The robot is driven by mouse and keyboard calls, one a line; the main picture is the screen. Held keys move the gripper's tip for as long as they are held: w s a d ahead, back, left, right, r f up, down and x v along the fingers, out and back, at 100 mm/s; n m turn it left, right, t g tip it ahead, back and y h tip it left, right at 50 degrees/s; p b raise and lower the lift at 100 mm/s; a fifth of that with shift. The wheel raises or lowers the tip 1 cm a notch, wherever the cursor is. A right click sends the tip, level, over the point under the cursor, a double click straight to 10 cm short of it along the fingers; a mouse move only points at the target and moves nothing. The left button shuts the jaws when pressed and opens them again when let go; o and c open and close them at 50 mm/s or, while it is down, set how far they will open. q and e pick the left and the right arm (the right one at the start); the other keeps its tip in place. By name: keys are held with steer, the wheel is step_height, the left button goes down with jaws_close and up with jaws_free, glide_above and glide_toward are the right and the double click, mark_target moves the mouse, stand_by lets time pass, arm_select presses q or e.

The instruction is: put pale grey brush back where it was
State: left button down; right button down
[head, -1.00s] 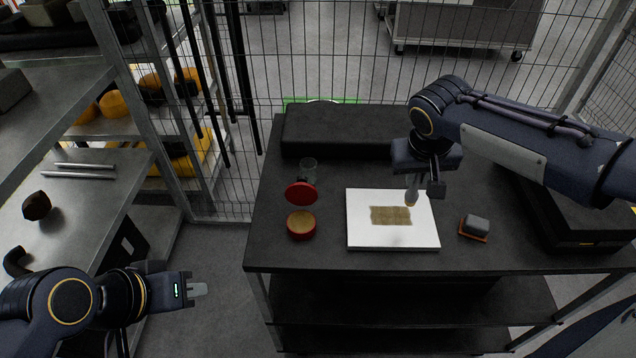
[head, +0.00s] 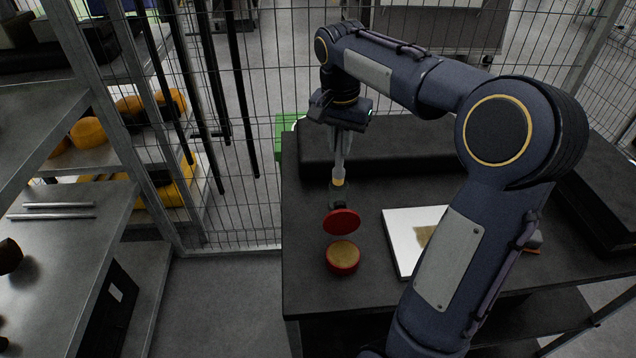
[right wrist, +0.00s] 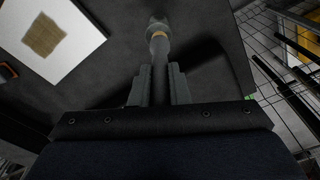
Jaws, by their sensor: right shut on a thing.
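My right gripper (head: 343,145) is shut on the pale grey brush (head: 338,171) and holds it upright, tan band downward. In the right wrist view the brush (right wrist: 158,48) sticks out between the fingers of my right gripper (right wrist: 158,72). The small clear glass (head: 337,196) stands on the dark table behind the red tin. The brush's lower end is at the glass's mouth in the head view. I cannot tell whether it is inside or just above. My left gripper is out of view.
The red tin (head: 342,259) has its red lid (head: 341,222) standing up just in front of the glass. A white board (head: 401,239) with a tan patch lies to the right, partly behind my right arm. A long black block (head: 395,150) lies at the table's back, before the wire fence.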

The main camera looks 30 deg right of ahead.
mark_target(339, 169)
step_height(339, 169, down, 7)
steer(key=shift+s+f, duration=0.1)
steer(key=shift+f, duration=0.05)
stand_by(0.4)
steer(key=shift+f, duration=0.15)
steer(key=c, duration=1.4)
jaws_free()
step_height(339, 169, up, 12)
steer(key=s+a+f+n+t+y, duration=0.1)
steer(key=s+a+f+n, duration=0.2)
steer(key=s+a, duration=0.2)
steer(key=s+a+f+n+t+y, duration=0.2)
steer(key=s+a+f+n, duration=0.1)
steer(key=s+a, duration=0.3)
steer(key=s+a+f+n+t+y, duration=0.1)
steer(key=s+a+f+n, duration=0.3)
steer(key=s, duration=0.5)
steer(key=shift+s+a+f+t+y, duration=0.3)
steer(key=shift+a+f+t, duration=0.15)
steer(key=shift+a, duration=0.2)
